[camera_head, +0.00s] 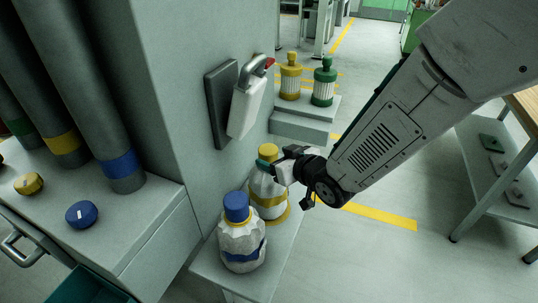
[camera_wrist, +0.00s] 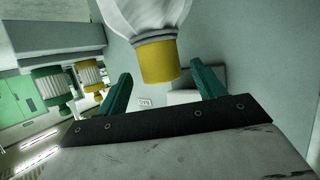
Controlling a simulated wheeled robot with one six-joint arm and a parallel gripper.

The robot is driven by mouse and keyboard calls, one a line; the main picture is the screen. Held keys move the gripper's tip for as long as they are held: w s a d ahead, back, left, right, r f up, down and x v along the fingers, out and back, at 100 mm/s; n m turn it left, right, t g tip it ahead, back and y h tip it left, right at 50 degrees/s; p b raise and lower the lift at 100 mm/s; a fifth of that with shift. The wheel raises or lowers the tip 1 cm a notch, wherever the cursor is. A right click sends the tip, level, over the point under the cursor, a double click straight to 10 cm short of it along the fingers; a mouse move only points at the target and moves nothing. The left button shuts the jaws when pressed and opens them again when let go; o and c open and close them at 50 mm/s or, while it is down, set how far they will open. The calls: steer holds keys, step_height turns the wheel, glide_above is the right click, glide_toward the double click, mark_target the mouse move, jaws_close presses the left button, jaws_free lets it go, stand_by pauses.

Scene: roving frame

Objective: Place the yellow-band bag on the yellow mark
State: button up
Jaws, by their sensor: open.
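The yellow-band bag (camera_head: 266,187) is a white, bottle-like bag with a yellow cap and a yellow band. It stands upright on the narrow grey ledge. A yellow edge, apparently the yellow mark (camera_head: 284,217), shows at its base; the bag hides most of it. My gripper (camera_head: 272,163) is at the bag's top, with its teal fingers open. In the wrist view, the bag (camera_wrist: 157,58) has its yellow cap between the two spread fingers of my gripper (camera_wrist: 161,76), with gaps visible on both sides.
A blue-band bag (camera_head: 241,246) stands close in front on the same ledge (camera_head: 282,262). Yellow (camera_head: 290,77) and green (camera_head: 323,82) canisters stand on a farther shelf. A table (camera_head: 492,160) is at right.

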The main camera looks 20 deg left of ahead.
steer(key=s+d+r+m+h, duration=0.1)
steer(key=d+r+m+h, duration=0.2)
steer(key=d, duration=0.7)
steer(key=s+d+r+m+h, duration=0.1)
steer(key=s+d+r+h, duration=0.2)
steer(key=d, duration=0.8)
steer(key=d+r+m+h, duration=0.25)
steer(key=d+r, duration=0.25)
steer(key=d, duration=0.5)
steer(key=s+d+r+m+g, duration=0.1)
steer(key=s+d+g, duration=0.1)
steer(key=s, duration=0.4)
steer(key=s+d+r+m+g+h, duration=0.1)
steer(key=s+d+r+m+g, duration=0.1)
steer(key=s+d, duration=0.3)
steer(key=s+d+r+m+g+h, duration=0.1)
steer(key=s+d+g, duration=0.1)
steer(key=s, duration=0.7)
steer(key=shift+s+d+r+g, duration=0.15)
steer(key=shift+d+r+g, duration=0.15)
steer(key=shift+d, duration=0.6)
